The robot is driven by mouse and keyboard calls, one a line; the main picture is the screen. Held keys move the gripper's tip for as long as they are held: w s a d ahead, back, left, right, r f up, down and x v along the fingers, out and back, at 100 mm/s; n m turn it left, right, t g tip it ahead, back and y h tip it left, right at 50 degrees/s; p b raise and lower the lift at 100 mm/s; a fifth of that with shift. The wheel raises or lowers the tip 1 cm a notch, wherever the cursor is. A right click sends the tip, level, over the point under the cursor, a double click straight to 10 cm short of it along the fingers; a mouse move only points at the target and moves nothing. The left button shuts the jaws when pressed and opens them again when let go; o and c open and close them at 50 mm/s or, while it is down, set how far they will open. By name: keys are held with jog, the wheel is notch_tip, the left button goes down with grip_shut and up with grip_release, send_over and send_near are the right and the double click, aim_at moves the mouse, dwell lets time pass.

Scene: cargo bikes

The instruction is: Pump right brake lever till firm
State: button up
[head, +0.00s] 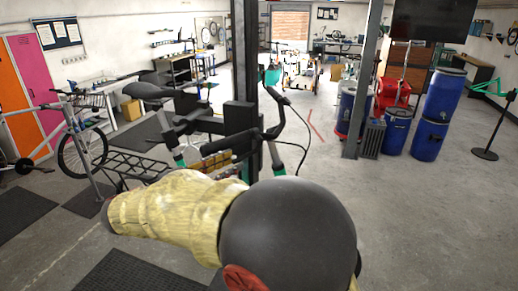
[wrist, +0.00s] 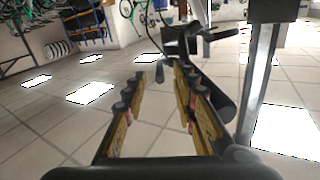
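In the head view, a bike's black handlebar (head: 282,108) stands in front of a dark post, with a black grip (head: 230,146) pointing left towards me. I cannot make out the brake lever clearly near this grip. My gripper (head: 214,163) is just below the grip, partly hidden behind my own arm. In the wrist view, my gripper (wrist: 161,80) has its two yellow fingers well apart, with nothing visible between them. A black bar, probably the grip (wrist: 219,100), lies to the right of the right finger, outside the gap. I cannot tell whether they touch.
A dark upright post (head: 245,60) rises behind the handlebar. A black saddle (head: 150,91) and a bike (head: 82,150) are at left. Blue barrels (head: 432,125) and a grey pillar (head: 364,80) stand at right. The floor at right front is clear.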

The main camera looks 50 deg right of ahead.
aim_at(255, 152)
jog(key=shift+s+d+p, duration=0.2)
jog(key=shift+d+p, duration=0.35)
jog(key=shift+d, duration=1.6)
jog(key=shift+s+d+p, duration=0.2)
jog(key=shift+d+p, duration=0.3)
jog(key=shift+d, duration=1.6)
jog(key=shift+a, duration=0.1)
jog(key=shift+c, duration=0.8)
grip_shut()
